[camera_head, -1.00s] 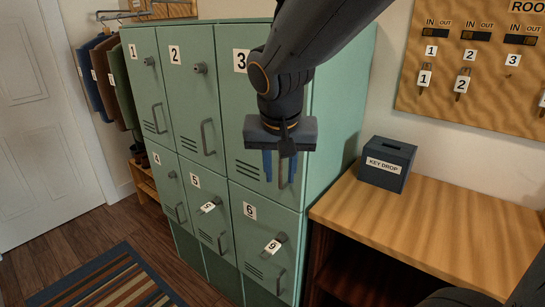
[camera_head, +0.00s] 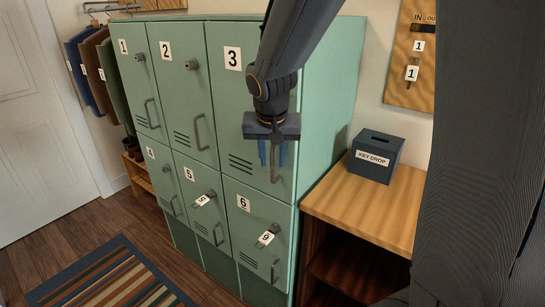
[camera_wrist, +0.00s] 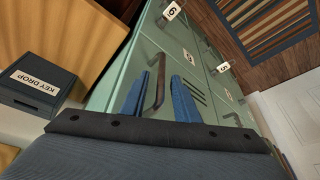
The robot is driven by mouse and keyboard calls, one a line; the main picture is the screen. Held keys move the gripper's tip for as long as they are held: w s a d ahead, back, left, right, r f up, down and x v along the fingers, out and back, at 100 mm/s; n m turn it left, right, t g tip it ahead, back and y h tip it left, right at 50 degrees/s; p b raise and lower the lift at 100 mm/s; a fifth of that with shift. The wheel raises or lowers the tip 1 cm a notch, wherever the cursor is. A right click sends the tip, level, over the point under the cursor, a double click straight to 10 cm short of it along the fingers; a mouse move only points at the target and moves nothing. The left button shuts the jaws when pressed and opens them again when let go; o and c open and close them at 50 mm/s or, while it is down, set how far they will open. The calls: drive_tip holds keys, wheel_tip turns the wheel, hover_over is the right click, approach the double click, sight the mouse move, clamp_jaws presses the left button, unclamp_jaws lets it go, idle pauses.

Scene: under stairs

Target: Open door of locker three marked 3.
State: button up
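The door of locker three (camera_head: 228,100), marked 3, is the top right door of the green locker bank. It looks shut, flush with the bank. Its vertical handle (camera_head: 273,168) is low on the door's right side; in the wrist view the handle (camera_wrist: 158,72) stands between my two blue fingers. My gripper (camera_head: 272,153) is in front of this door, pointing down and toward the handle. In the wrist view my gripper (camera_wrist: 157,97) has its fingers apart, one on each side of the handle. I cannot tell whether either finger touches it. My arm hides the door's upper right part.
A wooden desk (camera_head: 365,215) with a dark key drop box (camera_head: 376,157) stands close to the right of the lockers. Tagged keys hang at lockers 5 (camera_head: 205,198) and 6 (camera_head: 267,236). A striped rug (camera_head: 110,280) lies on the floor at the front left.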

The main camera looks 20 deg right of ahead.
drive_tip(key=shift+c, duration=0.3)
clamp_jaws()
idle(1.1)
